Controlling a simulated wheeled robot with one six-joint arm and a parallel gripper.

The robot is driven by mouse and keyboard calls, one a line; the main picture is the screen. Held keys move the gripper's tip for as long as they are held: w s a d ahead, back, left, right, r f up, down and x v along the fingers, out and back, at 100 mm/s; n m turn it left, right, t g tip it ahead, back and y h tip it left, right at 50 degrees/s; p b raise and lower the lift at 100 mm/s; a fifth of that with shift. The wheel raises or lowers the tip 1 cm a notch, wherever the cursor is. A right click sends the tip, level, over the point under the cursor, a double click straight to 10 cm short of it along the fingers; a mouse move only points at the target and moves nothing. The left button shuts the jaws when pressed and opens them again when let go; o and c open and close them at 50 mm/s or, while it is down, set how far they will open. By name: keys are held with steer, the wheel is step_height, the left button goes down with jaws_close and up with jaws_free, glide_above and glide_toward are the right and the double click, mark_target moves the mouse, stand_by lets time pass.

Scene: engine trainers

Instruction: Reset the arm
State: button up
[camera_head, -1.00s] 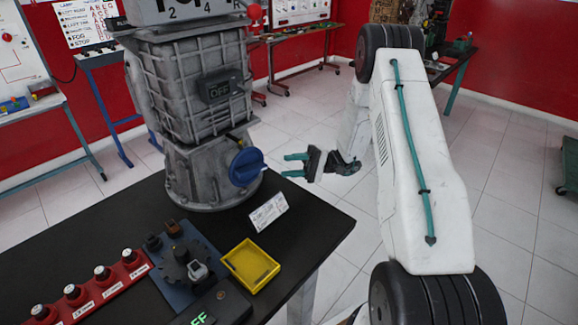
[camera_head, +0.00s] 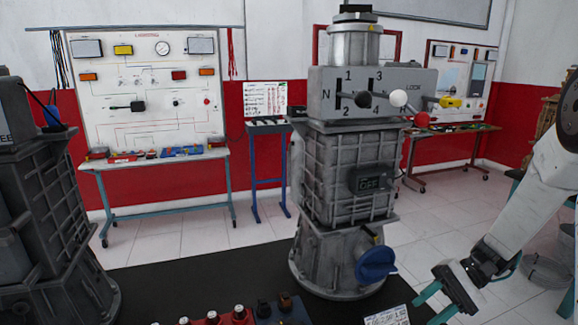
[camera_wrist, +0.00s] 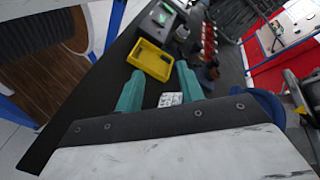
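My gripper (camera_head: 436,305) is at the lower right of the head view, at the right end of the black table, beside the grey engine trainer. Its two teal fingers are spread apart with nothing between them. In the wrist view the same open fingers (camera_wrist: 158,88) point towards the black table top. My white arm (camera_head: 535,190) comes down from the right edge of the head view. The grey engine trainer (camera_head: 345,175) stands upright on the table, with a blue knob (camera_head: 376,264) low on its front right.
The black table (camera_head: 190,275) also carries a dark unit (camera_head: 45,215) at left, red-based knobs (camera_head: 212,318) and a white card (camera_head: 388,316). A yellow tray (camera_wrist: 150,60) shows in the wrist view. A white panel stand (camera_head: 145,95) is behind. Tiled floor is clear between stands.

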steer(key=s+a+r+n+t+h, duration=0.2)
steer(key=s+r+t+h, duration=0.1)
steer(key=s+r+h, duration=0.3)
steer(key=s+a+r+n+t+h, duration=0.1)
steer(key=s+r+n+t+h, duration=0.1)
steer(key=s+r+h, duration=0.4)
steer(key=s+r+t, duration=0.1)
steer(key=s+r, duration=0.4)
steer(key=s, duration=0.2)
steer(key=shift+a+r+n+t+h, duration=0.25)
steer(key=shift+a+n+t+h, duration=0.05)
steer(key=shift+a+t+h, duration=0.1)
stand_by(0.8)
